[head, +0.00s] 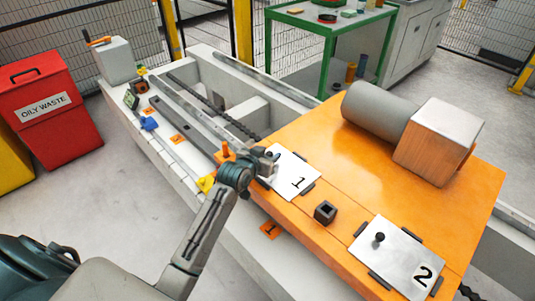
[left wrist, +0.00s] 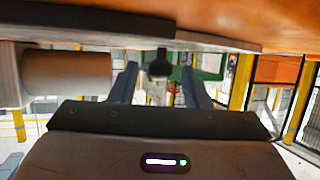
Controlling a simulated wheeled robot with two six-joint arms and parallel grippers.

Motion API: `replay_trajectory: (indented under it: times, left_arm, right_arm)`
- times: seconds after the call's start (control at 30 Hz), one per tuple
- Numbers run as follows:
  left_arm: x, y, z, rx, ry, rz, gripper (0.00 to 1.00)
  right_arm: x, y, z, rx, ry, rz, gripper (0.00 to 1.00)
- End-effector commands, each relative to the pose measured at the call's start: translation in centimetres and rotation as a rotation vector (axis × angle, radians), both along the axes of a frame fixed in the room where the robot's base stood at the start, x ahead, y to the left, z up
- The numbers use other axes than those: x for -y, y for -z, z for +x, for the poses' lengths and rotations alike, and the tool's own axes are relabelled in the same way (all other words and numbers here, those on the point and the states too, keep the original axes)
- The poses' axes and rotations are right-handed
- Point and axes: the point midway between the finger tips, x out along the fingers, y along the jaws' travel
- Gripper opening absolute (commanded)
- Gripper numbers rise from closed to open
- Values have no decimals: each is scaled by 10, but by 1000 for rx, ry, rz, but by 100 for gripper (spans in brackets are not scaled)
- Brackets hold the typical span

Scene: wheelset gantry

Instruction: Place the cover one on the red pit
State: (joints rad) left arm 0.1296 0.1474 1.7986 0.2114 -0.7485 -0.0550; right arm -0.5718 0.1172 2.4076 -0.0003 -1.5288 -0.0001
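Cover one (head: 297,182), a pale metal plate marked "1", lies on the orange deck (head: 330,130). My left gripper (head: 268,160) is low over its far left end. In the left wrist view the left gripper (left wrist: 160,85) has its two fingers spread apart. A dark round knob (left wrist: 160,62) stands between them, with visible gaps on both sides. The plate's edge shows above the knob. Cover two (head: 403,262), marked "2", lies on the deck at the right with a black knob. I cannot make out a red pit. My right gripper is not in view.
A small dark square socket (head: 325,211) sits on the deck between the covers. A grey cylinder (head: 378,112) joined to a metal-topped block (head: 438,140) stands on the far side. A pale gantry frame with rails extends left. A red oily-waste bin (head: 45,105) stands at left.

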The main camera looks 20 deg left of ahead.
Motion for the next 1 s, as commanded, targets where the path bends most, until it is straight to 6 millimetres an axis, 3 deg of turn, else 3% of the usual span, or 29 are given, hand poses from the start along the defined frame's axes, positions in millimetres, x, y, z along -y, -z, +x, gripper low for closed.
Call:
replay_trajectory:
  times: [0.37, 0.8, 1.0]
  left_arm:
    - [-1, -5, -4, 0, 0, 1, 43]
    - [-7, -38, -84, 0, 2, 4, 43]
    - [-9, -47, -106, 0, 1, 3, 43]
  right_arm:
    - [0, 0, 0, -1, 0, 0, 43]
    - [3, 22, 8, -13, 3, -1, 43]
    - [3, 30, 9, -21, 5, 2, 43]
